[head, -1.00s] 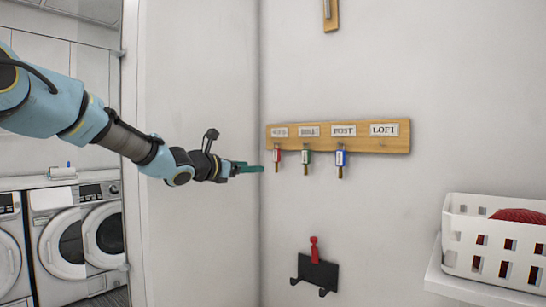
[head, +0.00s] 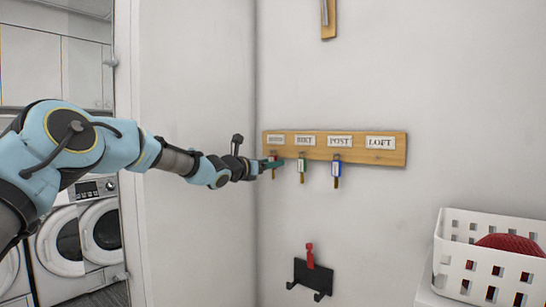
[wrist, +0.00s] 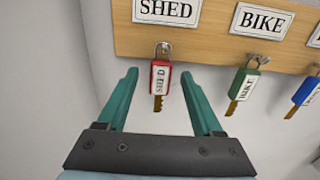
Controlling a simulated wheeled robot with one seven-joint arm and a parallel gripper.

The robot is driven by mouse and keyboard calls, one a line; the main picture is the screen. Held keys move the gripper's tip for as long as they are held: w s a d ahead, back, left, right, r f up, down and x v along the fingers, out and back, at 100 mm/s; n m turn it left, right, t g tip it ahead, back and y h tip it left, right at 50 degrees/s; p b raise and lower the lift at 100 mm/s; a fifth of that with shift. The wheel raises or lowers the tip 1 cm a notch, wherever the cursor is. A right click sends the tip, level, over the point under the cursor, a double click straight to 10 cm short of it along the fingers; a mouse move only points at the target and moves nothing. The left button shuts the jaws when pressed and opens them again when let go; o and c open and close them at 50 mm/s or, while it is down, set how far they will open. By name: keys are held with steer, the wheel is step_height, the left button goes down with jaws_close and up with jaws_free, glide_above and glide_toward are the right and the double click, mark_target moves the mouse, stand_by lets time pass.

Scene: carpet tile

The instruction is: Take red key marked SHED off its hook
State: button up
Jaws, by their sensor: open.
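The red key marked SHED (wrist: 159,79) hangs from its hook (wrist: 163,47) under the SHED label on the wooden key rack (wrist: 203,45). In the wrist view it lies between the two teal fingers of my gripper (wrist: 158,80), which are apart and not closed on it. In the head view my gripper (head: 272,164) is at the left end of the rack, partly covering the red key (head: 273,157). The green BIKE key (wrist: 242,85) hangs just right of my right finger. The blue key (wrist: 306,91) hangs further right.
The LOFT hook at the rack's right end holds no key. A black wall holder (head: 314,276) with a red item is below. A white basket (head: 490,260) stands at the lower right. A side wall (head: 195,90) is close on the left.

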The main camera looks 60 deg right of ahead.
steer(key=shift+d+p, duration=0.35)
steer(key=shift+d, duration=0.5)
jaws_close()
